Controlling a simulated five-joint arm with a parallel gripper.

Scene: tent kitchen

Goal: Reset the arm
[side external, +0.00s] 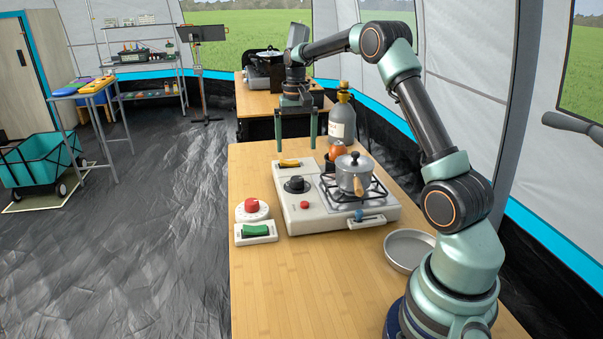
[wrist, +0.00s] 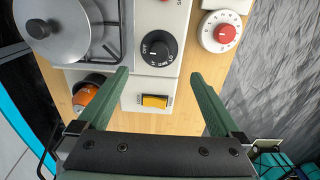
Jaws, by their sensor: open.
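My gripper (side external: 296,144) is open and empty, with its two green fingers pointing down above the far edge of the table, behind the stove. In the wrist view my gripper (wrist: 165,103) has its fingers spread wide. A yellow rocker switch (wrist: 155,101) shows between them, below and clear of the fingers. The same yellow switch (side external: 289,163) sits behind the stove's black knob in the side view. My arm reaches from its base at the right front, bent up and over the table.
A stove (side external: 318,211) holds a lidded pot (side external: 354,176). Around it are a bottle (side external: 342,122), an orange-topped jar (side external: 338,150), a red-knobbed timer (side external: 252,210), a green switch (side external: 256,232) and a metal bowl (side external: 408,248). The wooden table's front left (side external: 300,290) is clear.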

